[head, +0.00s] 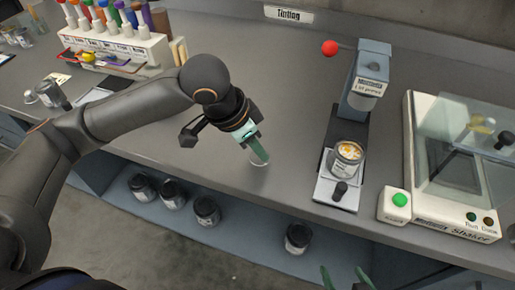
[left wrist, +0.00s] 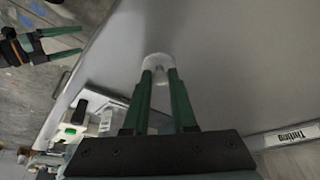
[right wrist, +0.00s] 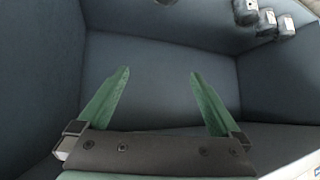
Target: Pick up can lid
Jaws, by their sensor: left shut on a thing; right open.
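The can lid (head: 259,164) is a small pale disc over the grey bench. My left gripper (head: 262,156) is shut on it, fingers pointing down. In the left wrist view the lid (left wrist: 158,60) shows as a whitish round piece between the fingertips. I cannot tell whether it still touches the bench. An open can (head: 346,160) with white and orange contents stands on the lid press (head: 366,85). My right gripper (head: 345,278) is at the bottom edge of the head view. It is open and empty in the right wrist view (right wrist: 154,95), facing the blue-grey shelf space.
The shaker (head: 450,165) stands right of the press, with a green button box at its front. Several dark cans (head: 206,210) stand on the shelf under the bench. A rack of coloured bottles (head: 110,45) is at the back left. The bench (head: 290,100) is clear between rack and press.

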